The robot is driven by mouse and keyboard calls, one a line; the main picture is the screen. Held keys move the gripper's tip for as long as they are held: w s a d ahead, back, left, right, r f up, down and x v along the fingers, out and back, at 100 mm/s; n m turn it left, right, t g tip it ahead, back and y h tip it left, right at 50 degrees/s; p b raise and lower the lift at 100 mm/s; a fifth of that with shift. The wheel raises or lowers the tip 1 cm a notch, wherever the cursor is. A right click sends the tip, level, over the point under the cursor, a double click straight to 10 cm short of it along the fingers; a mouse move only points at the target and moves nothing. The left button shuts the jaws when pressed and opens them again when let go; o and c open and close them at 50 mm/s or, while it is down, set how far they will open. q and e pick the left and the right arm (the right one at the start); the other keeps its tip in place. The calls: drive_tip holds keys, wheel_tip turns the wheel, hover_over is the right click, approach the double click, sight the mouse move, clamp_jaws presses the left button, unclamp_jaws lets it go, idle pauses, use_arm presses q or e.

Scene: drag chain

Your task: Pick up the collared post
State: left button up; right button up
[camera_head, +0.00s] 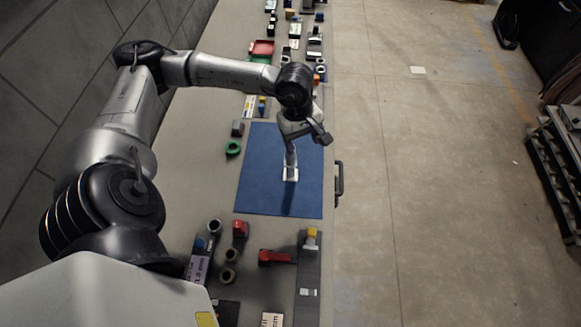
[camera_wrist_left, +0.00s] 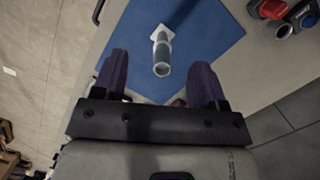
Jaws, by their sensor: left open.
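The collared post (camera_head: 290,160) stands upright on a blue mat (camera_head: 255,190), with a pale flat base at its foot. In the left wrist view the grey post (camera_wrist_left: 162,56) shows end-on with a white square base. My left gripper (camera_head: 291,142) is above the post in the head view, and its fingers are hard to make out there. In the left wrist view my left gripper (camera_wrist_left: 160,76) is open, with a dark purple finger on each side of the post and a gap to both. I cannot tell how far down the fingers reach. My right gripper is not in view.
A green ring (camera_head: 233,148) lies left of the mat. Red blocks (camera_head: 275,256), dark rings and a yellow-topped part (camera_head: 311,236) lie on the near bench. Red and green trays (camera_head: 261,48) and small parts stand farther back. A handle (camera_head: 338,180) sticks out at the right edge.

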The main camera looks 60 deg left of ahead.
use_arm(q)
drive_tip(key=a, duration=0.1)
drive_tip(key=a+y, duration=0.1)
drive_tip(key=a, duration=0.1)
drive_tip(key=a+y, duration=0.1)
drive_tip(key=a, duration=0.1)
drive_tip(key=shift+s+f, duration=0.25)
drive_tip(key=shift+f, duration=0.1)
approach(291, 163)
drive_tip(key=shift+w+a+f, duration=0.45)
drive_tip(key=shift+a+f, duration=0.05)
drive_tip(key=shift+d+f+p, duration=0.1)
drive_tip(key=shift+f+p, duration=0.5)
drive_tip(key=shift+f, duration=2.6)
clamp_jaws()
drive_tip(key=shift+r, duration=0.1)
